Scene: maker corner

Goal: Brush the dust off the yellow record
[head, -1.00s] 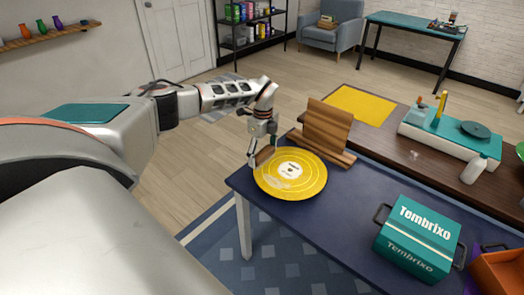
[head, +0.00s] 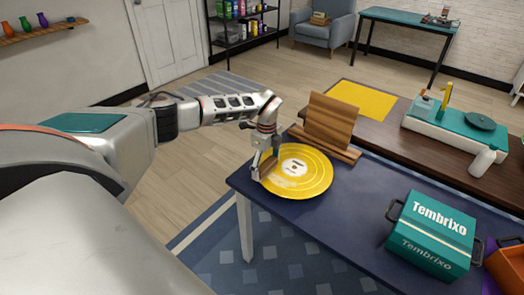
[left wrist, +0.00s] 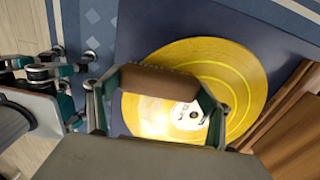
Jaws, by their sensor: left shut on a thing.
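The yellow record (head: 312,177) with a white centre label lies flat on the dark blue table at its left end. It also shows in the left wrist view (left wrist: 240,75). My left gripper (head: 264,167) is over the record's left edge and is shut on a brown brush (left wrist: 157,80), held crosswise between the teal fingers. The brush is over or on the record; I cannot tell if it touches. A pale patch shows on the record's near left part; whether it is dust or glare is unclear. My right gripper is not in view.
A wooden record stand (head: 330,122) stands just behind the record. A teal Tembrixo box (head: 430,235) and an orange bin (head: 508,268) are to the right. A turntable (head: 455,130) and white bottle (head: 483,162) stand on the brown table behind. Blue table between record and box is clear.

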